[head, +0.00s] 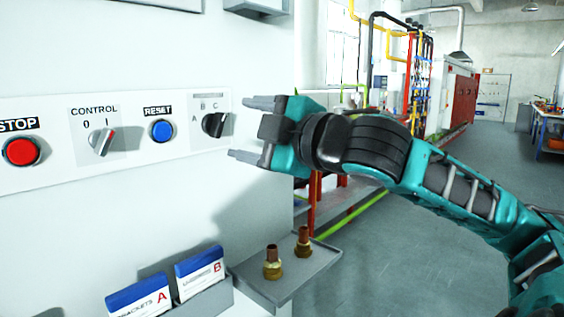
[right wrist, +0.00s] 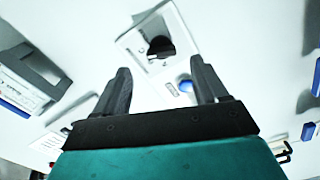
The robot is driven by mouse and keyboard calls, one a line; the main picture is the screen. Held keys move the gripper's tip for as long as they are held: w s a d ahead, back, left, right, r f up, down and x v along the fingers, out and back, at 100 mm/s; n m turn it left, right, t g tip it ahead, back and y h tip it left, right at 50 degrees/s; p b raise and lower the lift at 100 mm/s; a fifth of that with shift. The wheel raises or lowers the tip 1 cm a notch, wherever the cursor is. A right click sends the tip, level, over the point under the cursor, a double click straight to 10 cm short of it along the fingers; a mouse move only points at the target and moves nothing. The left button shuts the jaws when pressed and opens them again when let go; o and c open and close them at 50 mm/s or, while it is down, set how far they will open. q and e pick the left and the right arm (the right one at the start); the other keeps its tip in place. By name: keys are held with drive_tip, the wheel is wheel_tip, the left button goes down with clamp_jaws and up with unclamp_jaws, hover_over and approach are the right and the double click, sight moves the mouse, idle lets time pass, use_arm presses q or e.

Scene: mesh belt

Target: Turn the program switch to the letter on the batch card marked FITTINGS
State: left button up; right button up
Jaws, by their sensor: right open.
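The program switch (head: 213,124) is a black knob on a grey plate lettered A, B and C, at the right of the white panel. I cannot clearly tell which letter it points to. My right gripper (head: 240,128) is open and empty, just right of the knob and apart from it. In the right wrist view the knob (right wrist: 160,46) shows beyond the open fingers. A batch card marked A (head: 140,299) and one marked B (head: 199,273) stand in a grey holder below. Card A's word looks like BRACKETS; card B's is too blurred to read. My left gripper is out of view.
The panel also carries a red STOP button (head: 22,151), a CONTROL switch (head: 101,142) and a blue RESET button (head: 162,131). Two brass and copper parts (head: 272,263) stand on a grey shelf (head: 318,262) under my right arm. Open floor lies to the right.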

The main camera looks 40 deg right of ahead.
use_arm(q)
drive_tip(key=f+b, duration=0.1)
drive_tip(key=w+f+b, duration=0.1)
drive_tip(key=b, duration=0.1)
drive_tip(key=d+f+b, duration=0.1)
drive_tip(key=b, duration=0.1)
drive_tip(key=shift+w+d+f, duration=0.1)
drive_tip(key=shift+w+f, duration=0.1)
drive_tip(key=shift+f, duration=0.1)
use_arm(e)
drive_tip(key=s, duration=0.6)
drive_tip(key=shift+s+d, duration=0.15)
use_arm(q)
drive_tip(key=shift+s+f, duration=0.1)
